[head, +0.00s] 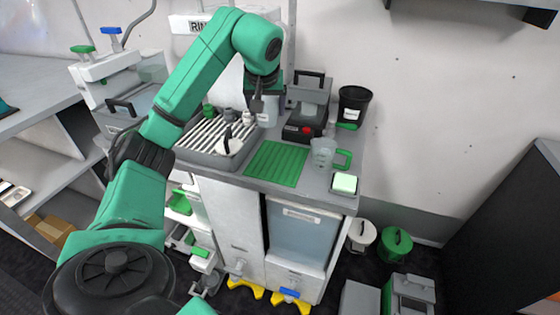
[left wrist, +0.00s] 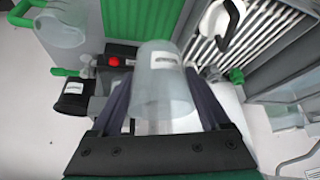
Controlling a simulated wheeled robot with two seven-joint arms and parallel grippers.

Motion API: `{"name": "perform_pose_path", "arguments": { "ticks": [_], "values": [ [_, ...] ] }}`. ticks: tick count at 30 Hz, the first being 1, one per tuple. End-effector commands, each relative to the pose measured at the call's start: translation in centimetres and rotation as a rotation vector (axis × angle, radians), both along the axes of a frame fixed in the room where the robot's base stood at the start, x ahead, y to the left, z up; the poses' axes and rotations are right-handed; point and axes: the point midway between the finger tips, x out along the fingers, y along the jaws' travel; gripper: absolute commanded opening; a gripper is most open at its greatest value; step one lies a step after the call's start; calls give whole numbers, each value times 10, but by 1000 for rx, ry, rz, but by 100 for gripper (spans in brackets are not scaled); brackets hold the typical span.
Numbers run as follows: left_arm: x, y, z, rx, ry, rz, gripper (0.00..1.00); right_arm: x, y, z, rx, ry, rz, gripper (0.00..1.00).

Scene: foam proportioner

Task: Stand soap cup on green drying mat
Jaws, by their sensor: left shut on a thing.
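The soap cup, a clear grey cup with a small white label, is held high above the counter in the head view (head: 268,113). It also shows large in the left wrist view (left wrist: 162,95). My left gripper (head: 264,98) is shut on it, one finger on each side. The ribbed green drying mat (head: 277,163) lies flat and bare on the counter, nearer to me and below the held cup. The mat also shows at the top of the left wrist view (left wrist: 142,16). My right gripper is not in view.
A clear jug with a green handle (head: 323,153) stands right of the mat. A pale green block (head: 344,183) lies by the front right corner. The ribbed sink rack (head: 212,140) is left of the mat. A black-and-red device (head: 303,127) and black bucket (head: 353,104) stand behind.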

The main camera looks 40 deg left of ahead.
Motion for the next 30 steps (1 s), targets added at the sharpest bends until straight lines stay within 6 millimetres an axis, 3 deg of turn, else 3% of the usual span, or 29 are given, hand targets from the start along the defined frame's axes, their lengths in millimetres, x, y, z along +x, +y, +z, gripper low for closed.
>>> {"name": "perform_pose_path", "arguments": {
  "ticks": [1, 6, 15, 27, 28, 29, 30],
  "values": [
    [-1, 0, -24, 1, 7, -1, 26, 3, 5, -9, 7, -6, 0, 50],
    [-1, -1, -78, 0, 6, -2, 26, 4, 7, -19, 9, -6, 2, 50],
    [-1, -1, -131, -2, 4, -3, 26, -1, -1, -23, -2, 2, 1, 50],
    [0, -1, -143, 0, -1, -1, 26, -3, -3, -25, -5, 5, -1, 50],
    [0, -1, -142, 0, -2, -2, 87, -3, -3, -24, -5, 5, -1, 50],
    [0, -1, -142, 0, -2, -2, 98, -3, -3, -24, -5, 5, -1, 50],
    [0, -1, -142, 0, -2, -2, 100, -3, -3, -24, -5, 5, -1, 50]
  ]
}}
